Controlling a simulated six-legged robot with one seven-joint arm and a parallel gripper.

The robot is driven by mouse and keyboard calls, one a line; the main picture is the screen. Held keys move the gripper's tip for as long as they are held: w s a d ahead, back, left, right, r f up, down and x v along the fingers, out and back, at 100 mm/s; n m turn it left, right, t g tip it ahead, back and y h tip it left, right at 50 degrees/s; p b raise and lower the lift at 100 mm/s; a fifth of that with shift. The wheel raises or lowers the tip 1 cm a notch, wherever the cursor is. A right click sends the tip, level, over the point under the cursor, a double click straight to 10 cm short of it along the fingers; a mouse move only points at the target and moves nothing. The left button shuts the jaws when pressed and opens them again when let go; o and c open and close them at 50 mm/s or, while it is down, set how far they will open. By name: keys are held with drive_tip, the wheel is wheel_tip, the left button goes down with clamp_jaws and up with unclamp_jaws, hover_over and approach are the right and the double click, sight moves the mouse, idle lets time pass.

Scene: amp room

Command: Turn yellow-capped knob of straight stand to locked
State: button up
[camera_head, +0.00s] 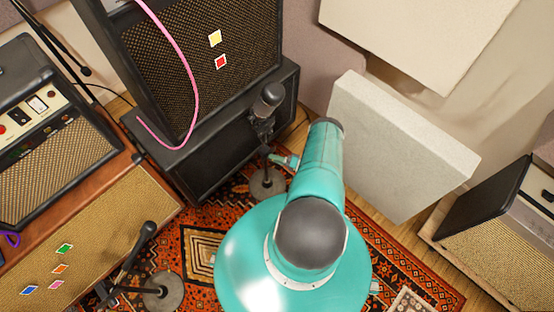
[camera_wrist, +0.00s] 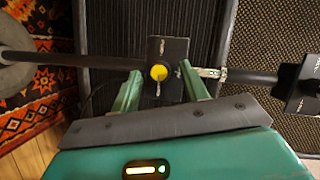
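The straight stand (camera_head: 268,183) is upright on the rug in the head view, with a round grey base and a dark microphone (camera_head: 268,98) on top. In the wrist view its dark pole (camera_wrist: 85,60) runs sideways across the picture. The yellow-capped knob (camera_wrist: 158,73) sits on a dark block (camera_wrist: 168,48) on the pole, with a small light-coloured wing above and below the cap. My gripper (camera_wrist: 160,69) is open, with one green finger on each side of the knob and visible gaps between. In the head view my gripper (camera_head: 284,160) is at the stand's pole, partly hidden by my arm.
A black speaker cabinet (camera_head: 230,155) stands close behind the stand. A pale panel (camera_head: 395,150) leans on the right, near my arm. A second microphone stand (camera_head: 163,290) is at lower left. Amplifiers line the left side. A pink cable (camera_head: 190,70) hangs over the cabinet.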

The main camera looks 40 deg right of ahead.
drive_tip(key=v, duration=1.3)
drive_tip(key=shift+s+d, duration=0.2)
drive_tip(key=shift+s, duration=0.2)
